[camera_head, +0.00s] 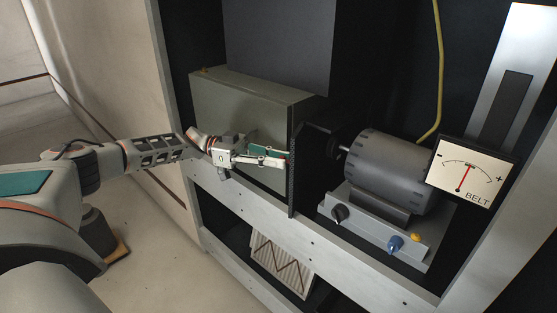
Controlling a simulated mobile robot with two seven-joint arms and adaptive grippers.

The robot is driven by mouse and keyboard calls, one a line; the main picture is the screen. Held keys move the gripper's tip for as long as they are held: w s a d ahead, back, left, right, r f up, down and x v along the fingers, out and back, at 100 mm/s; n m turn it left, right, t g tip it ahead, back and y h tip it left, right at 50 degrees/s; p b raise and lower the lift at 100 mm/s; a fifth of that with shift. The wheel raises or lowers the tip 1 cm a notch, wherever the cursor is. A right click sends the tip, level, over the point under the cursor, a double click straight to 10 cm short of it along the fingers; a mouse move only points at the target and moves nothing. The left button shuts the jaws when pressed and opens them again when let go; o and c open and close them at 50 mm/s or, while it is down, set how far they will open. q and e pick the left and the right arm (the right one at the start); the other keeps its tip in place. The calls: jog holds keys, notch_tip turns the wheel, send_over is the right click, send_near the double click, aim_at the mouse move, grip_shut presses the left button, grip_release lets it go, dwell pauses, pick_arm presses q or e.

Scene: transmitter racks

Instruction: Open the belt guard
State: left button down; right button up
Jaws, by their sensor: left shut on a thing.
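The belt guard (293,185) appears to be the thin dark panel with a perforated look, seen nearly edge-on. It stands upright between the grey-green box and the motor. My left gripper (284,159) reaches in from the left across the front of the box. Its fingers are shut at the left side of the guard, on what seems to be part of it; the exact grip point is too small to make out. A dark pulley housing (317,143) sits just right of the guard. The belt itself cannot be made out. My right gripper is not in view.
The grey-green box (240,100) stands left of the guard. The grey motor (392,172) sits right on a base with a black knob (340,212) and blue knob (395,243). A BELT meter (467,172) hangs at right. A pale frame rail (250,210) runs below; a pleated filter (280,265) leans lower down.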

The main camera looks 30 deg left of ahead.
pick_arm(q)
jog(key=c, duration=1.9)
grip_release()
jog(key=v, duration=1.2)
jog(key=shift+r, duration=0.1)
